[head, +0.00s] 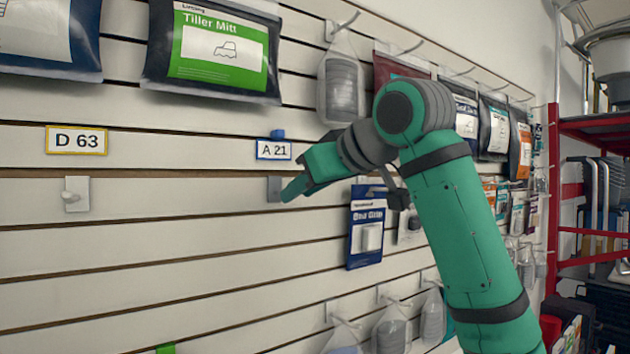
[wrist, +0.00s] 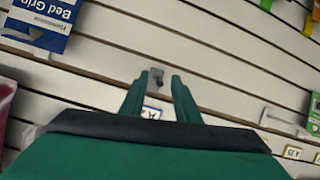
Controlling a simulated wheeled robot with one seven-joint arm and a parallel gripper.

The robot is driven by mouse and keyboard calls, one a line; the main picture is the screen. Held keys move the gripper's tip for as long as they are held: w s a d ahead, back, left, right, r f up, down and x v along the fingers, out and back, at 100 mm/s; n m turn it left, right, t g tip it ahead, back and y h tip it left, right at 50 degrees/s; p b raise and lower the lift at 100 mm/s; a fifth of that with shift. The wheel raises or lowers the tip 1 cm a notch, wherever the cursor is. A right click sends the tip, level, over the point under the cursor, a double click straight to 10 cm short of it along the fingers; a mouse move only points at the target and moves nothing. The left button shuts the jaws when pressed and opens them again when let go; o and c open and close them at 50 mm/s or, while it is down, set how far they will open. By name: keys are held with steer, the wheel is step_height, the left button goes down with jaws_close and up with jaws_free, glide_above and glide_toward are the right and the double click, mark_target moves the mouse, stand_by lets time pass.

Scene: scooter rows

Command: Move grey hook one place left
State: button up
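The grey hook (head: 274,189) is on the slatted wall below the "A 21" label (head: 273,150) in the head view. My gripper (head: 293,187) is close to it on the right and hides part of it. In the wrist view, my gripper (wrist: 157,80) is open, and the grey hook (wrist: 157,73) appears between its two green fingertips, with gaps at both sides. I cannot tell how deep the hook sits between them. A pale hook (head: 77,195) is to the left, below the "D 63" label (head: 77,140), with nothing hanging on it.
A blue "Bed Grip" pack (head: 367,227) hangs right of the grey hook. It also shows in the wrist view (wrist: 42,22). A "Tiller Mitt" pack (head: 212,50) hangs above. The wall between the two hooks is bare. Red shelving (head: 553,200) stands at the far right.

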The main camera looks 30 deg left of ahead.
steer(key=shift+x, duration=0.85)
steer(key=shift+w, duration=0.15)
jaws_close()
steer(key=shift+f, duration=0.1)
steer(key=shift+d+r, duration=0.1)
steer(key=shift+r, duration=0.3)
